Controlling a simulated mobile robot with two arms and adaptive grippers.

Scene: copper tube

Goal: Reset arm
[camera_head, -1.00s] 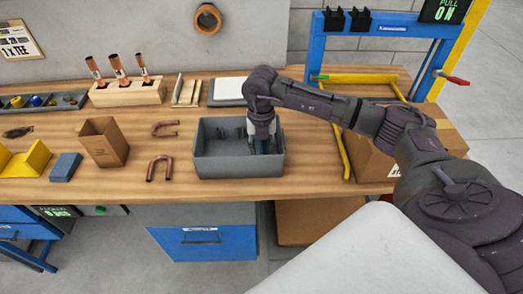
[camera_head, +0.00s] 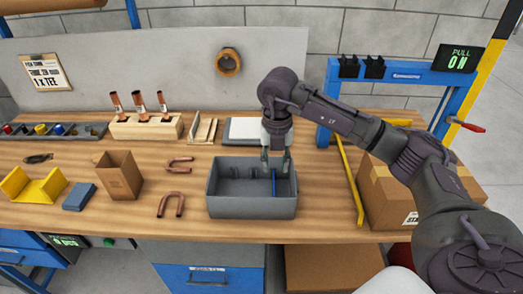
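My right gripper (camera_head: 276,165) points down over the grey bin (camera_head: 252,207) on the wooden workbench. Its two fingers are apart with nothing seen between them, and the tips are near the height of the bin's rim. A thin blue upright piece shows inside the bin below the fingers, along with several dark shapes too small to make out. My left gripper is out of view.
Two bent copper tubes (camera_head: 171,205) lie left of the bin, beside a cardboard box (camera_head: 119,177). A wooden block (camera_head: 147,127) with copper pieces stands behind. A blue frame (camera_head: 330,100) and a larger carton (camera_head: 385,196) are at the right.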

